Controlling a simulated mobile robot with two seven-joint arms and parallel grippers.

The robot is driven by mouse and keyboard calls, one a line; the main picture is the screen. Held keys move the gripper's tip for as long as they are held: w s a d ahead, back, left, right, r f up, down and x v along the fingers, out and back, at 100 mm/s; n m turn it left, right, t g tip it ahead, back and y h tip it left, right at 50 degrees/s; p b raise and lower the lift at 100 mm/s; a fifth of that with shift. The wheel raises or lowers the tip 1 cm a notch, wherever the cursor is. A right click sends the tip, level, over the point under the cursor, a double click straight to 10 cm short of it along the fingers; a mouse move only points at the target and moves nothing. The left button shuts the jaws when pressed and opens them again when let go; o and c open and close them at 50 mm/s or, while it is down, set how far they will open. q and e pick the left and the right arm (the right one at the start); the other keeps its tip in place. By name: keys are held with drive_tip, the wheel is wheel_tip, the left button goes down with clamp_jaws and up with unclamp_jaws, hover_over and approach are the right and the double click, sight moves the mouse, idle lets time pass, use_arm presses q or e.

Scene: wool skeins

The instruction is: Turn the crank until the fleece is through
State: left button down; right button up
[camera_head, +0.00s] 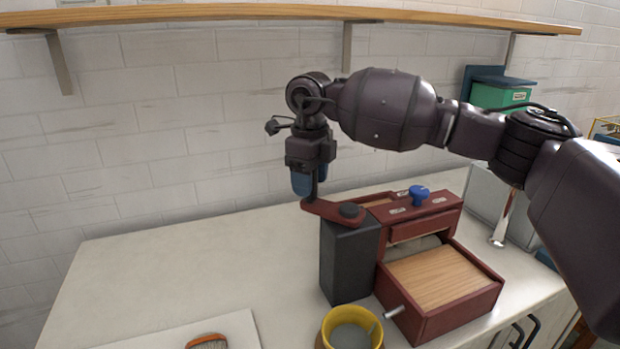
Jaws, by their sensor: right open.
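The carding machine (462,318) is a dark red box with a wooden feed tray (440,275) and a blue knob (420,194) on top. Its red crank arm (325,209) lies on the dark grey housing (350,262) and points left from a black hub. My right gripper (313,186) points down over the crank arm's outer end. Its blue fingers are open around a thin dark upright post there; I cannot tell whether they touch it. A pale grey, rounded strip (412,249) shows behind the tray; I cannot tell whether it is fleece or a roller. My left gripper is out of view.
A yellow round container (372,322) stands at the machine's front left. A brush (207,341) lies on a pale board at the bottom. The left counter is clear.

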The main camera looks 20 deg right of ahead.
clamp_jaws()
